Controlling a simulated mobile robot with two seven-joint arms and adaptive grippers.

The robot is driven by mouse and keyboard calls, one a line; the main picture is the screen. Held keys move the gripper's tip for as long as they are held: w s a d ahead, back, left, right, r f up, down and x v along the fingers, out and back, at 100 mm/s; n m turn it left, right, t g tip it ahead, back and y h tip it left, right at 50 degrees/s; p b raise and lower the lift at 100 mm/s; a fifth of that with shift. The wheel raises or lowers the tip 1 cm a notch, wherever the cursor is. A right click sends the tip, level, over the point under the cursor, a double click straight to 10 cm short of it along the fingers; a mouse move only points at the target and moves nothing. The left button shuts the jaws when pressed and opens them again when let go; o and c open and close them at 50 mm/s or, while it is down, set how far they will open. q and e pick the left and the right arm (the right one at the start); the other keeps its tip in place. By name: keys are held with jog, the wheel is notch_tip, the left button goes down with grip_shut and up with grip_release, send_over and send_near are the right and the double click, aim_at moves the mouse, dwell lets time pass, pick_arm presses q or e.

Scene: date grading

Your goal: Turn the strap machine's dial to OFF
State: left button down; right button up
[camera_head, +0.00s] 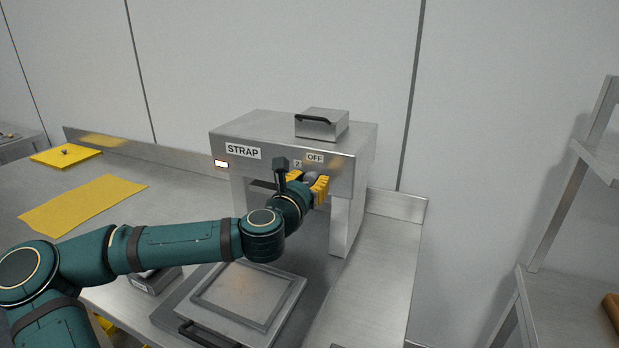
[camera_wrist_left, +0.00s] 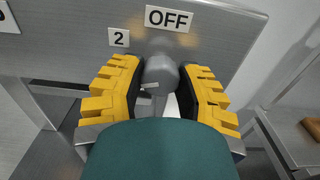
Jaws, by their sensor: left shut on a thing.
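The strap machine (camera_head: 358,165) is a steel box on legs with a STRAP label on its front. Its dial (camera_head: 311,177) is a grey knob just below the OFF and 2 labels. In the left wrist view the dial (camera_wrist_left: 160,74) sits between the yellow fingers of my left gripper (camera_wrist_left: 158,88), which is shut on it. The OFF label (camera_wrist_left: 169,18) is above the dial and the 2 label (camera_wrist_left: 119,37) is up and left of it. A small light mark shows on the dial's left side. In the head view my left gripper (camera_head: 308,187) partly hides the dial. My right gripper is not in view.
A small steel box (camera_head: 322,123) with a black handle sits on top of the machine. A framed steel plate (camera_head: 243,296) lies in front on the steel table (camera_head: 385,270). A yellow mat (camera_head: 83,204) lies at the left. A shelf rack (camera_head: 560,270) stands at the right.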

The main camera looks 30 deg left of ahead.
pick_arm(q)
jog(key=m+p, duration=0.2)
jog(key=m, duration=0.2)
jog(key=shift+r+m+p, duration=0.15)
jog(key=shift+m+p, duration=0.15)
jog(key=m+p, duration=0.2)
jog(key=m, duration=0.1)
jog(key=shift+m, duration=0.3)
jog(key=m+p, duration=0.1)
jog(key=m, duration=0.1)
jog(key=shift+m, duration=0.4)
jog(key=m, duration=0.2)
jog(key=shift+m+p, duration=0.4)
jog(key=m, duration=0.3)
jog(key=shift+m, duration=0.3)
jog(key=shift+m+b, duration=0.55)
jog(key=shift+m, duration=1.35)
jog(key=shift+a+m, duration=0.1)
jog(key=shift+m, duration=0.2)
